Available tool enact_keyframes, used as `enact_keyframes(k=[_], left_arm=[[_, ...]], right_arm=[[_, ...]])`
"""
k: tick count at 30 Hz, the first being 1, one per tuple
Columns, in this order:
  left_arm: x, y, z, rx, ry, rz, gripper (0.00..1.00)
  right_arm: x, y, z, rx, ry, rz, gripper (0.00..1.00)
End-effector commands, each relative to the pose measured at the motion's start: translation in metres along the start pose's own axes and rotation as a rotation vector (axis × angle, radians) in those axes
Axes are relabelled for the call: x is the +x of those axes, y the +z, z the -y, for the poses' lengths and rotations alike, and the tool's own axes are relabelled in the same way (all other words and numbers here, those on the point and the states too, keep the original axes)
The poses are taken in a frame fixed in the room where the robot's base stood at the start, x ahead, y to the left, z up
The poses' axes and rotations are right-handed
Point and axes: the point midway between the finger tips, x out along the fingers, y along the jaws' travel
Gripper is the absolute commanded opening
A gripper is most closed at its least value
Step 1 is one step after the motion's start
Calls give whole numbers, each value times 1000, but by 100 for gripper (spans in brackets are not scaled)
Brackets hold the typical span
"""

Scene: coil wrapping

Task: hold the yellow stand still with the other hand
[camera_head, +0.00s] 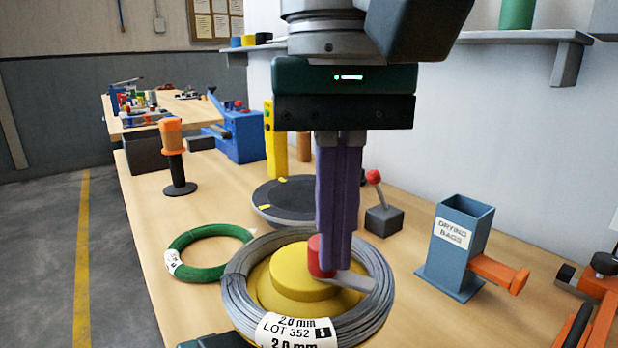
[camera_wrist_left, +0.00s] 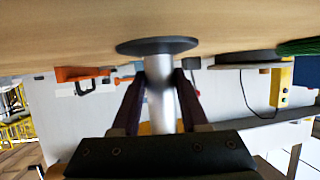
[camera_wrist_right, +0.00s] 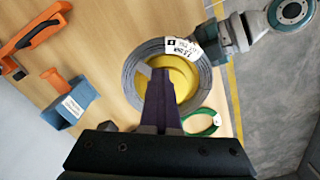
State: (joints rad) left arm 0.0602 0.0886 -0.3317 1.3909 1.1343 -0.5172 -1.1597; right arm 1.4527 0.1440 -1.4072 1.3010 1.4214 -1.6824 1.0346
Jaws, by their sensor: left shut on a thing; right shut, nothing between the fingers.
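The yellow stand (camera_head: 297,272) carries a grey wire coil (camera_head: 243,293) with a white label around its yellow hub. A red knob (camera_head: 319,258) and a flat grey lever (camera_head: 357,281) are on top of the hub. My right gripper (camera_head: 338,262) is shut and empty, pointing down with its tips right by the knob; whether they touch it, I cannot tell. In the left wrist view my left gripper (camera_wrist_left: 161,75) is shut on the stand's silver post (camera_wrist_left: 161,100), close to its round dark base (camera_wrist_left: 157,45).
A green coil (camera_head: 184,270) lies left of the stand. Behind are a dark turntable (camera_head: 283,197), an orange-handled tool (camera_head: 171,140) and a red-knobbed lever block (camera_head: 384,220). A blue drying-bags box (camera_head: 455,250) stands right. Bare tabletop lies between the stand and the box.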

Motion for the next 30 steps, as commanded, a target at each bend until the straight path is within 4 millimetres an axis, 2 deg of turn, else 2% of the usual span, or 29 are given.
enact_keyframes(k=[5,17,30], left_arm=[[0,1,-1,2,4,2,0],[0,0,-1,1,3,2,0],[0,0,-1,0,3,1,0]], right_arm=[[0,0,6,1,-4,-3,0],[-2,8,6,1,-2,-4,0],[-53,8,6,1,-1,-3,0]])
